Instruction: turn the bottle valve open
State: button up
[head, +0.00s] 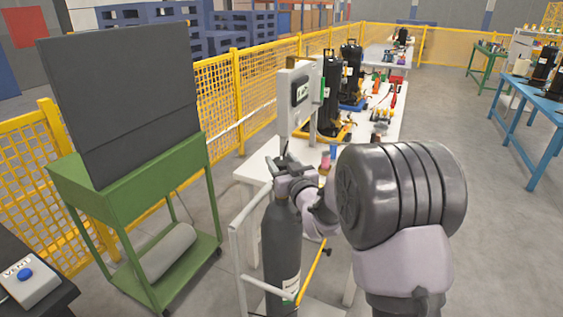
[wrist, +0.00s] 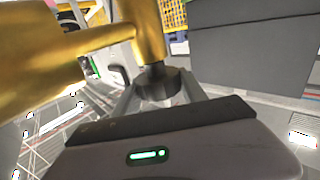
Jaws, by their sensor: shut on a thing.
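The dark grey gas bottle (head: 281,235) stands upright in a light metal frame in the head view. My gripper (head: 283,168) is at its top, and the arm hides part of the bottle's neck and valve. In the wrist view, the brass valve body (wrist: 149,32) fills the upper left, close to the camera. A dark round valve knob (wrist: 158,86) sits on its stem. My gripper (wrist: 158,98) is shut on this knob, with a grey finger on each side. How far the knob is turned cannot be told.
A green cart (head: 130,185) with a dark panel (head: 125,95) stands left of the bottle. A white table (head: 253,166) with a grey box on a post (head: 297,98) is just behind. Yellow mesh fencing (head: 215,95) runs behind them. Open floor lies at right (head: 490,230).

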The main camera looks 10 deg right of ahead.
aim_at(281, 160)
dwell(0.3)
jog(key=o, duration=1.4)
jog(key=shift+c, duration=0.2)
jog(key=shift+r, duration=0.2)
notch_tip(281, 160, up, 4)
jog(key=shift+f+p, duration=0.15)
jog(key=shift+p, duration=1.1)
jog(key=s+p, duration=0.1)
jog(key=s, duration=1.5)
jog(key=shift+r, duration=0.45)
